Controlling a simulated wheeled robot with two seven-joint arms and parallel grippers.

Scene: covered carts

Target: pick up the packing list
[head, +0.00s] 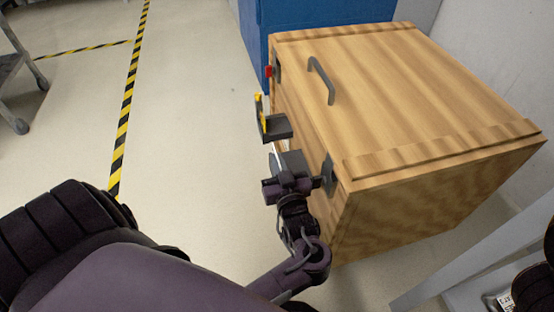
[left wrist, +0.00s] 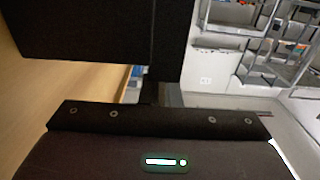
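I cannot clearly make out a packing list in either view. A thin white sliver (head: 276,152) shows just beyond my left gripper, too small to identify. My left gripper (head: 283,158) is close beside the left side of the wooden crate (head: 400,85), just short of a dark grey bracket (head: 276,128) with a yellow part. Its fingertips are hard to separate from what is around them. In the left wrist view a large dark block (left wrist: 90,30) hides much of the space ahead, and no held object shows. My right gripper is not in view.
The closed crate has a grey handle (head: 321,80) on its lid and a dark latch (head: 328,175) near my gripper. A blue cabinet (head: 310,14) stands behind it. Open floor with yellow-black tape (head: 128,90) lies left. A grey frame (head: 490,250) stands at lower right.

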